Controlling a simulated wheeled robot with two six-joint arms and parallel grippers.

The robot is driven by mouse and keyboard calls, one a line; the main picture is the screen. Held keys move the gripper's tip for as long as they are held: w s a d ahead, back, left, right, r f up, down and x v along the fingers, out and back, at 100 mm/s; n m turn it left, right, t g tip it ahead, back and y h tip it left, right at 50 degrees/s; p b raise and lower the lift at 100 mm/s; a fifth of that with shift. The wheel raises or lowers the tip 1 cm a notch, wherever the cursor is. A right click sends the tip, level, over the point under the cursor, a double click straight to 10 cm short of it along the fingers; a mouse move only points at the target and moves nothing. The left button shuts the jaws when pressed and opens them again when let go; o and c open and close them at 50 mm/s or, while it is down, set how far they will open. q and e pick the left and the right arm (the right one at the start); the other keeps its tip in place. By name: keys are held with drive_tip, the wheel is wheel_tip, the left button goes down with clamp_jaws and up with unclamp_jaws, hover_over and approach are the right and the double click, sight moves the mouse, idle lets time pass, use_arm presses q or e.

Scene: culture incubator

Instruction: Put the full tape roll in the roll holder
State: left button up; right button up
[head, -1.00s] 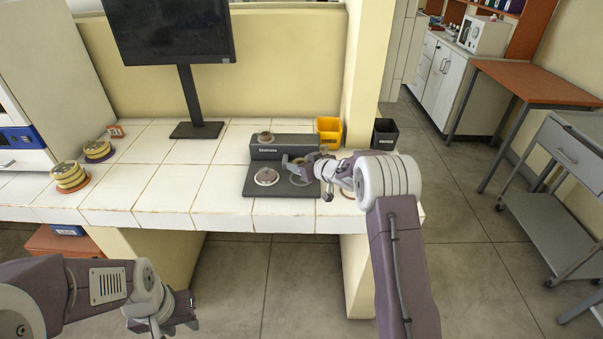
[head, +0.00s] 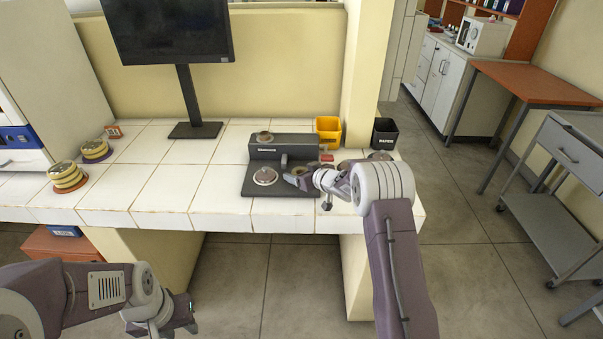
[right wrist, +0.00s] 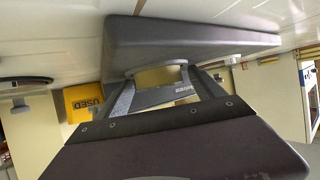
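A dark grey holder (head: 249,190) with a flat base and raised back block stands on the white-tiled bench. My right gripper (head: 290,177) is low at the base's right side. In the right wrist view its two fingers (right wrist: 160,92) are spread, close to a pale disc (right wrist: 155,67) on the dark base; I see nothing clamped. I cannot tell which roll is the full one. My left gripper (head: 187,314) hangs in front of the bench, its opening unclear.
Yellow-and-dark roll stacks (head: 68,178) and (head: 96,150) stand at the bench's left. A yellow bin (head: 328,128), a black bin (head: 384,133) and a monitor stand (head: 195,130) are behind. Dark round items (head: 350,164) lie right of the holder. The bench's middle-left is clear.

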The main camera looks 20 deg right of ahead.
drive_tip(key=shift+r, duration=0.3)
drive_tip(key=v, duration=1.2)
drive_tip(key=shift+f+p, duration=0.1)
drive_tip(key=shift+p, duration=0.3)
drive_tip(key=shift+s+f+h, duration=0.15)
drive_tip(key=shift+s+h, duration=0.15)
drive_tip(key=shift+h, duration=0.1)
drive_tip(key=s+a+f+m+g+h, duration=0.1)
drive_tip(key=s+a+f+g, duration=0.2)
drive_tip(key=s, duration=0.7)
drive_tip(key=s+a+f+m+g+h, duration=0.15)
drive_tip(key=s+g, duration=0.25)
drive_tip(key=s, duration=0.6)
drive_tip(key=s+a+f+m+g+h, duration=0.1)
drive_tip(key=s+f+g, duration=0.25)
drive_tip(key=s, duration=0.65)
wheel_tip(320, 180, up, 6)
drive_tip(key=p, duration=0.6)
